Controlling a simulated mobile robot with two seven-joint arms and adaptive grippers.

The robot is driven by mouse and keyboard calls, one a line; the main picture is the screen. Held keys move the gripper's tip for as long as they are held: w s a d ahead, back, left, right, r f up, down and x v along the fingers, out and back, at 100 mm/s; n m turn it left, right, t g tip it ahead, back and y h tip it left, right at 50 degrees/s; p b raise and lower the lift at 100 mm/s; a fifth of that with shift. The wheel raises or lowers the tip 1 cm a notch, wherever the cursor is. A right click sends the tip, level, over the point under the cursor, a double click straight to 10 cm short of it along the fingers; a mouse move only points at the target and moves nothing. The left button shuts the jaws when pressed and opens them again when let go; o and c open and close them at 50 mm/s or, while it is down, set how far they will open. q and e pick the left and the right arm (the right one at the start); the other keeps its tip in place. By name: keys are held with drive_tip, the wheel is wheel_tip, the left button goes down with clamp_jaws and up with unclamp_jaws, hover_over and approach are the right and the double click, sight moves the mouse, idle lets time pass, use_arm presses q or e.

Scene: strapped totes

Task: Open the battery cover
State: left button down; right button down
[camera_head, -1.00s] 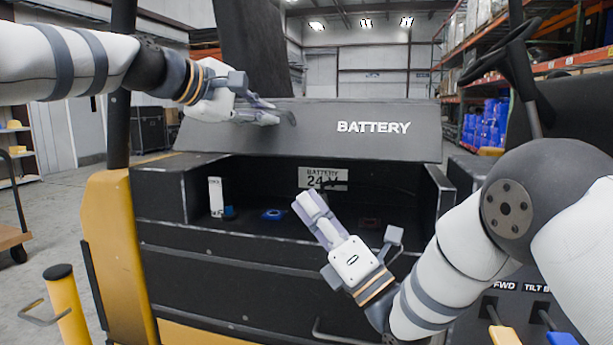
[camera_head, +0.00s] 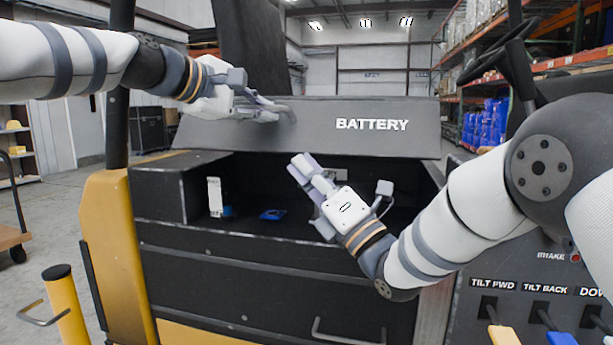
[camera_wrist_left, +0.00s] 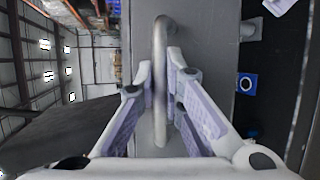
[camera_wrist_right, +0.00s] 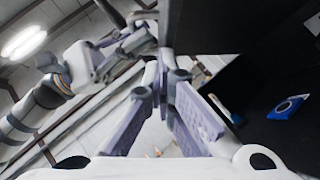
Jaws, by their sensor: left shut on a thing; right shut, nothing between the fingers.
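The dark battery cover (camera_head: 230,138), lettered BATTERY, is raised and tilted above the open compartment (camera_head: 185,235). My left gripper (camera_head: 285,110) is at the cover's left part. In the left wrist view it is shut around a grey bar handle (camera_wrist_left: 160,65), which runs between its fingers. My right gripper (camera_head: 297,168) is shut and empty in front of the opening. It points up and left, with its fingertips just below the cover's lower edge. In the right wrist view its fingertips (camera_wrist_right: 163,85) meet beside a dark surface; I cannot tell whether they touch the cover.
A white block (camera_head: 214,196) and a blue piece (camera_head: 272,214) lie inside the compartment. A black-capped yellow post (camera_head: 62,295) stands at front left. A lever panel (camera_head: 500,284) is at lower right and a steering wheel (camera_head: 490,60) at upper right.

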use_arm(q)
drive_tip(key=shift+s+d+f, duration=0.15)
drive_tip(key=shift+f, duration=0.35)
use_arm(e)
drive_tip(key=shift+d+r, duration=0.2)
drive_tip(key=shift+r, duration=0.45)
use_arm(q)
drive_tip(key=c, duration=1.7)
unclamp_jaws()
use_arm(e)
drive_tip(key=shift+a, duration=0.1)
